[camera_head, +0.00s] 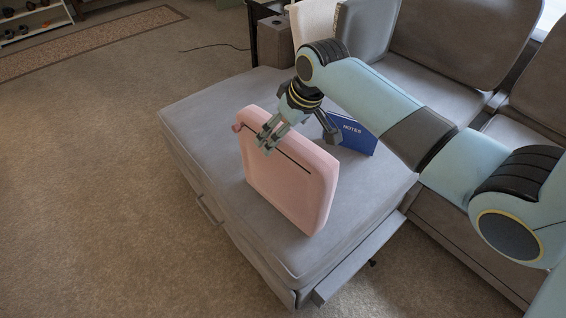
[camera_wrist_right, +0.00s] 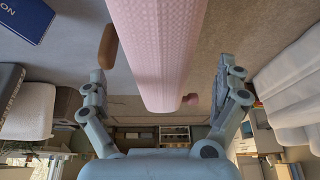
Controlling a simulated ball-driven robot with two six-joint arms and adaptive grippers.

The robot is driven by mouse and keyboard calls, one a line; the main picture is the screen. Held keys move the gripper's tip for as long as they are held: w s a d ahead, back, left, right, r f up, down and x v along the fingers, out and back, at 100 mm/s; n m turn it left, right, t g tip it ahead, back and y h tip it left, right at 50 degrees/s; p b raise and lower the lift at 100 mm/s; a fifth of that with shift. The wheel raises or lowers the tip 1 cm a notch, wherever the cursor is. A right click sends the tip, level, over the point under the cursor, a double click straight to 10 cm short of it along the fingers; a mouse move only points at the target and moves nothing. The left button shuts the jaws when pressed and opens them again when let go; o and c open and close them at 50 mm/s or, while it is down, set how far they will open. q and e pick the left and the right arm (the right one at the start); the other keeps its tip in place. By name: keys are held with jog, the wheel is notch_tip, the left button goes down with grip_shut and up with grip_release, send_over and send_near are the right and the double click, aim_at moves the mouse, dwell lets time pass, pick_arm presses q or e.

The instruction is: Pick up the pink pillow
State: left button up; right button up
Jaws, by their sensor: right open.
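The pink pillow (camera_head: 285,185) stands upright on its edge on the grey ottoman (camera_head: 195,105), with a dark line near its top. In the right wrist view the pillow (camera_wrist_right: 158,50) comes down from the top, between the spread fingers. My right gripper (camera_head: 299,142) is over the pillow's top edge, fingers pointing down. It is open, with one finger on each side of the pillow; the wrist view shows the gripper (camera_wrist_right: 160,72) with gaps on both sides. The hand hides part of the pillow's upper edge. My left gripper is not in view.
A grey sofa (camera_head: 430,45) lies behind and right. Open carpet (camera_head: 90,200) fills the left side.

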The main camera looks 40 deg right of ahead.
aim_at(283, 174)
jog(key=b+x, duration=0.1)
jog(key=x, duration=0.4)
jog(key=shift+f, duration=0.15)
jog(key=shift+s, duration=0.1)
jog(key=shift+f, duration=0.2)
dwell(0.4)
jog(key=shift+a, duration=0.1)
jog(key=c, duration=1.6)
jog(key=shift+c, duration=0.4)
